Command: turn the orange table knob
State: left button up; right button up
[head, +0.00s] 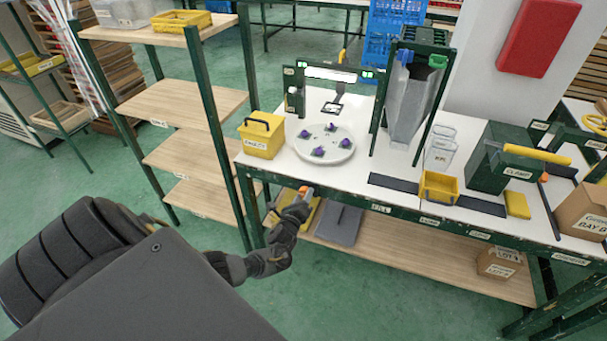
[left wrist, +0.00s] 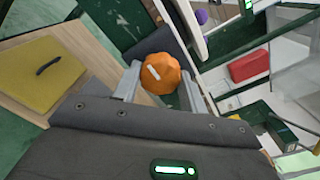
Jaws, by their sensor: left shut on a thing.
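The orange table knob (left wrist: 160,74) is a faceted knob with a white mark on its face, on the front edge of the workbench. It shows small in the head view (head: 305,190), at the green front rail below the round tray (head: 341,155). My left gripper (left wrist: 158,82) is shut on the knob, with one grey finger on each side of it. In the head view my left gripper (head: 301,199) reaches up to the bench edge from below left. The round white tray on the bench carries several purple pieces. My right gripper is not in view.
A yellow bin (head: 262,138) stands left of the tray. A grey hopper (head: 410,100) in a green frame stands behind right. A green clamp unit (head: 497,160) and small yellow bin (head: 438,187) are further right. A wooden shelf rack (head: 185,98) stands left of the bench.

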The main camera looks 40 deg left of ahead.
pick_arm(q)
jog(key=o, duration=1)
jog(key=p+v, duration=0.1)
jog(key=v, duration=0.9)
jog(key=shift+s+d, duration=0.2)
jog(key=shift+s, duration=0.15)
